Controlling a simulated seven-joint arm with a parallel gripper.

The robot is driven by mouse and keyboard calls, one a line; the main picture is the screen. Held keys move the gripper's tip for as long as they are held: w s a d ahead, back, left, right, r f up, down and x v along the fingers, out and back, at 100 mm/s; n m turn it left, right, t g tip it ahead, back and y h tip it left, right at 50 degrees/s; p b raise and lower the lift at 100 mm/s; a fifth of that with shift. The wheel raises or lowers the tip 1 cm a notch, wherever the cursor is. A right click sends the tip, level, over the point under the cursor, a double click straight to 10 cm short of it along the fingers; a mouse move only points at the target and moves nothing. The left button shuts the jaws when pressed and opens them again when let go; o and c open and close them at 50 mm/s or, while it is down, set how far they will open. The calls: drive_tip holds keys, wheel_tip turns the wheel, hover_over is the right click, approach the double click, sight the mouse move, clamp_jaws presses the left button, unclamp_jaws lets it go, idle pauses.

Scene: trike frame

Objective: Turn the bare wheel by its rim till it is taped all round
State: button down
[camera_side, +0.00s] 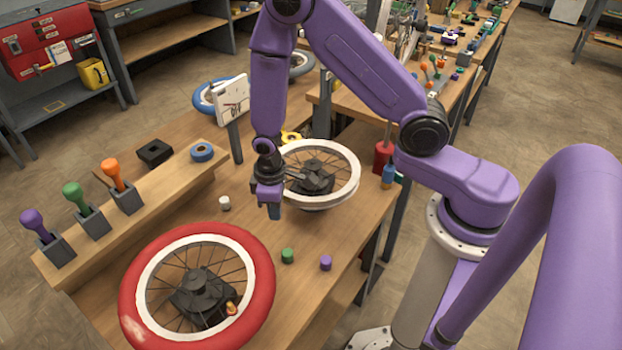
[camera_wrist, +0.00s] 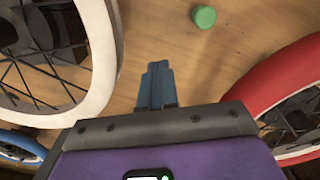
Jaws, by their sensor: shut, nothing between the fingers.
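The bare wheel (camera_side: 352,184), a white rim with thin spokes and a dark hub, lies flat above a dark mount on the bench. Its white rim also fills the left of the wrist view (camera_wrist: 106,62). I cannot make out tape on the visible rim. A yellow ring-shaped thing (camera_side: 291,137), perhaps a tape roll, sits at the rim's far left edge. My gripper (camera_side: 274,212) points down just left of the rim, apart from it. In the wrist view its blue fingers (camera_wrist: 157,72) are together with nothing between them.
A red-tyred wheel (camera_side: 262,272) lies at the front. Green (camera_side: 288,256), purple (camera_side: 326,262) and white (camera_side: 225,202) caps stand on the bench. A blue roll (camera_side: 202,152) sits on the raised shelf. A sign on a post (camera_side: 232,100) stands behind; red (camera_side: 383,157) and blue bottles are right.

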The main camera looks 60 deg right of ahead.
drive_tip(key=shift+s+a, duration=0.45)
drive_tip(key=shift+s, duration=0.35)
drive_tip(key=w+a, duration=0.2)
drive_tip(key=a, duration=0.1)
drive_tip(key=shift+w+a, duration=0.1)
drive_tip(key=shift+a, duration=0.1)
drive_tip(key=w+d, duration=0.6)
drive_tip(key=w, duration=0.4)
drive_tip(key=shift+d, duration=0.2)
drive_tip(key=shift+w, duration=0.1)
drive_tip(key=shift+s+d, duration=0.5)
drive_tip(key=shift+d, duration=0.25)
drive_tip(key=shift+s+d, duration=0.45)
drive_tip(key=shift+d, duration=0.3)
